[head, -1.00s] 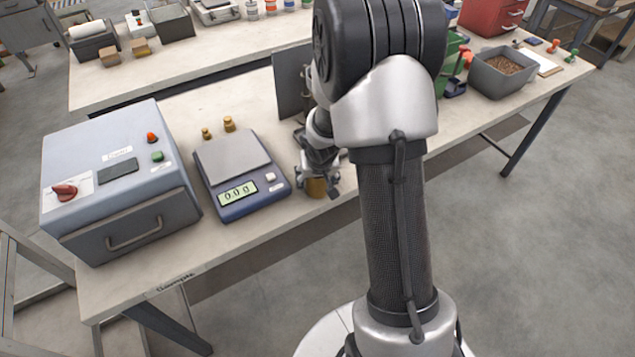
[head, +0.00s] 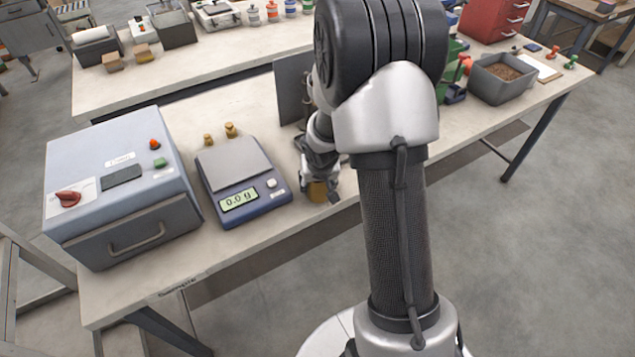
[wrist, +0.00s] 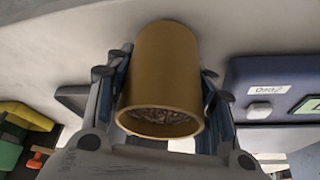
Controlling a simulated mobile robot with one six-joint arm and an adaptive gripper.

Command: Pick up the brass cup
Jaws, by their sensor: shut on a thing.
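The brass cup (wrist: 165,75) fills the middle of the wrist view, its open mouth towards the camera and some greyish contents showing inside. My gripper (wrist: 165,95) is shut on it, with one finger against each side. I cannot tell whether the cup touches the bench top.
The scale (head: 240,187) reads 0.0 g, with two small brass weights (head: 230,130) behind it. A grey-blue machine (head: 120,180) stands at the left. A grey bin of pellets (head: 503,80) is at the right. A dark upright plate (head: 290,90) stands behind my gripper.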

